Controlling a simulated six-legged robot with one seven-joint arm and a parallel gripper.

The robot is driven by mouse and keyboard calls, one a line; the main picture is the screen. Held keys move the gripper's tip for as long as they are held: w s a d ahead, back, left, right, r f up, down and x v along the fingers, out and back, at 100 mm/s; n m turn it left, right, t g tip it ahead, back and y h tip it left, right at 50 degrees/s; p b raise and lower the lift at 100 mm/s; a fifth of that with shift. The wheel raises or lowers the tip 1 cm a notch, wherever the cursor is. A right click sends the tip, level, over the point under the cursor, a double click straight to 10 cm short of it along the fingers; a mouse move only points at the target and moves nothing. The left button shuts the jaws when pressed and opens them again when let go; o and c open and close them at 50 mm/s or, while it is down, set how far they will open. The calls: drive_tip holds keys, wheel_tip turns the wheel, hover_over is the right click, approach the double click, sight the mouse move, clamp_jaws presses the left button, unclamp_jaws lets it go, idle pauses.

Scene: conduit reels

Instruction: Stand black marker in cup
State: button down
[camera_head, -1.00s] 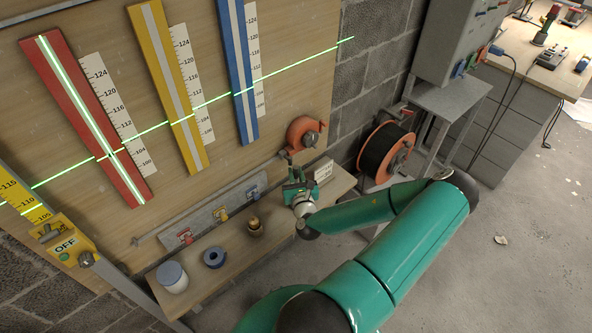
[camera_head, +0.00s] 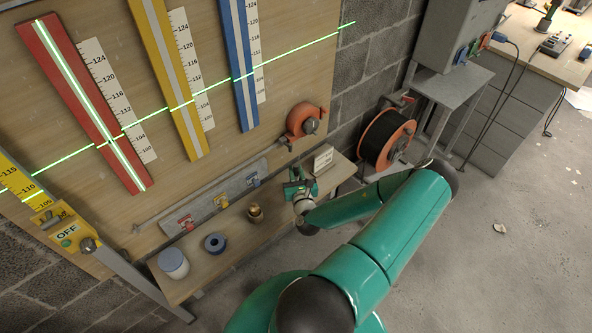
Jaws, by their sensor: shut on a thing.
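My gripper (camera_head: 293,183) is above the right part of the narrow wooden shelf, left of a small white card. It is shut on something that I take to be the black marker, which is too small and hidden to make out. A small brown cup-like object (camera_head: 255,213) stands on the shelf to the left of my gripper, apart from it. A white round container (camera_head: 173,264) with a blue-grey top stands at the shelf's left end. I cannot tell for certain which of these two is the cup.
A dark blue ring-shaped roll (camera_head: 215,243) lies on the shelf (camera_head: 208,268) between the container and the brown object. The white card (camera_head: 322,158) stands at the right. A grey strip with coloured clips (camera_head: 222,199) runs behind. An orange cable reel (camera_head: 386,138) stands beyond.

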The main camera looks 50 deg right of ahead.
drive_tip(key=c, duration=1.3)
unclamp_jaws()
drive_tip(key=shift+o, duration=0.2)
drive_tip(key=shift+s, duration=0.1)
drive_tip(key=v, duration=1.3)
drive_tip(key=shift+s+a, duration=0.25)
drive_tip(key=shift+r, duration=0.1)
